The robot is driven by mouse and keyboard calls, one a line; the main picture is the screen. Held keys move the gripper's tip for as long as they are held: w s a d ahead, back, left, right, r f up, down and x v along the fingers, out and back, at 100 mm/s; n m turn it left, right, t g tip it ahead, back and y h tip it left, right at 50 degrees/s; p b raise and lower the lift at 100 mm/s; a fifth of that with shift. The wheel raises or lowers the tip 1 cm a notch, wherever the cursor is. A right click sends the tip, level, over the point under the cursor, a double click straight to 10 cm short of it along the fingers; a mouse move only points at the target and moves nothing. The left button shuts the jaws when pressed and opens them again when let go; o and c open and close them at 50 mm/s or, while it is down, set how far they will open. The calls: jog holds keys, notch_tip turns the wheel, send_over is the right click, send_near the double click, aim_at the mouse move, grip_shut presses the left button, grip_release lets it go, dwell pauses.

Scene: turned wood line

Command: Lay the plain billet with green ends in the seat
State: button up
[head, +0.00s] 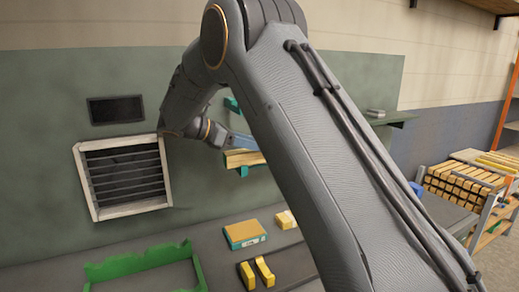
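My arm crosses the middle of the head view, and its wrist bends down beside the wall. The end of my gripper (238,140) shows only in part, and my own arm hides the rest. A pale wooden piece (243,158) shows just below it, between teal bracket-like parts (243,171). I cannot tell whether the gripper touches this wood, or whether it is the billet; its ends are not clear. A green, notched frame (145,262) lies on the bench at the lower left, open in the middle. I cannot tell whether it is the seat.
On the dark bench (215,266) are a teal-and-wood box (245,234), two yellow blocks (265,271) and a pale block (286,219). A louvred vent (124,175) is on the green wall. A rack of wooden pieces (465,184) stands at the right. Bare bench separates the frame and blocks.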

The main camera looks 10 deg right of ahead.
aim_at(228, 153)
jog(key=b+v, duration=0.2)
jog(key=v, duration=0.7)
jog(key=shift+b, duration=0.35)
